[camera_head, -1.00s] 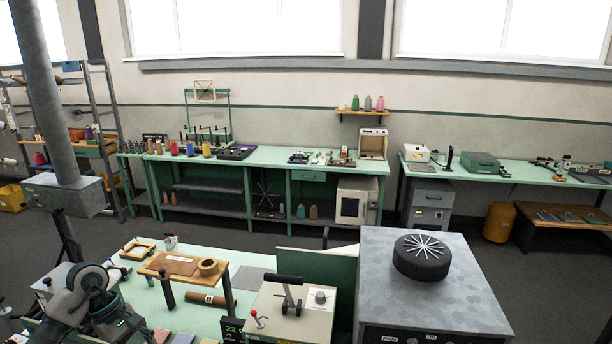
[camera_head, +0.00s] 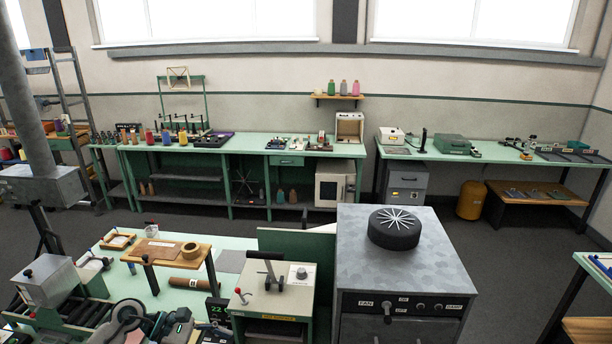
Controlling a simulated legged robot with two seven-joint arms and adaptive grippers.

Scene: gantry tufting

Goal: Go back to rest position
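Grey and dark rounded parts that look like my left arm and gripper (camera_head: 172,326) show low at the lower left, over the near edge of the pale green worktable (camera_head: 232,243). Its fingertips cannot be made out, and I cannot tell whether it is open or shut. I see nothing clearly held. My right gripper is not in view.
A grey oven-like cabinet (camera_head: 345,250) with a black round top piece (camera_head: 394,228) stands right of a cream press (camera_head: 272,292). A small wooden stand (camera_head: 152,251) holds a tape roll. A long green bench (camera_head: 245,147) lines the back wall. Grey floor lies open between.

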